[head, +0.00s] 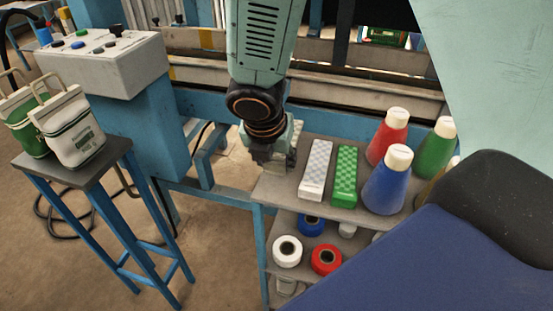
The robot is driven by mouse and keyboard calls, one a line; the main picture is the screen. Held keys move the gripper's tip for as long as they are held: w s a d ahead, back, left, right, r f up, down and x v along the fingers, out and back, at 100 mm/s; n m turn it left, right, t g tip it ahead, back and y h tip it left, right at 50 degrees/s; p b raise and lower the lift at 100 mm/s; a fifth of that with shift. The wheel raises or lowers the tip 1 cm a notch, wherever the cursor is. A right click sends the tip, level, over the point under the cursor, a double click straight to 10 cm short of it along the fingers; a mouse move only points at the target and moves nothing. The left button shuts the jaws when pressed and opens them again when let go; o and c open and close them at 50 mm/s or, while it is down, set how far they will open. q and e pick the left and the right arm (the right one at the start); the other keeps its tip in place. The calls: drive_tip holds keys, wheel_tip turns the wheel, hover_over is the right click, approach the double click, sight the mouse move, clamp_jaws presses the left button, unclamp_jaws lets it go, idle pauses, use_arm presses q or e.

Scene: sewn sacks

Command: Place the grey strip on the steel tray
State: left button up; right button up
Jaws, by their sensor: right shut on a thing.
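My right gripper (268,157) comes down from the top middle to the left end of the grey shelf top. It is shut on a pale grey strip (292,158), which is mostly hidden behind the fingers. A white checkered strip (316,168) lies just right of it on the shelf top, and a green checkered strip (344,176) lies beside that one. I cannot make out a steel tray in this view. My left gripper is not in view.
Red (388,136), blue (388,180) and green (436,148) thread cones stand right of the strips on the shelf top (300,208). Spools, including a red one (326,259), fill the lower shelf. Small sacks (70,128) stand on a blue-legged stool at left, below a control box (105,64).

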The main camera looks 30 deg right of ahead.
sight(275, 174)
wheel_tip(275, 174, down, 3)
drive_tip(key=b, duration=0.2)
drive_tip(key=shift+s+f+b, duration=0.15)
drive_tip(key=shift+f+b, duration=0.05)
drive_tip(key=shift+b, duration=0.1)
drive_tip(key=shift+f, duration=0.3)
drive_tip(key=shift+w, duration=0.2)
drive_tip(key=shift+s, duration=0.2)
drive_tip(key=shift+f+b, duration=0.25)
drive_tip(key=shift+b, duration=0.1)
drive_tip(key=o, duration=0.9)
drive_tip(key=shift+w, duration=0.15)
drive_tip(key=shift+o, duration=0.9)
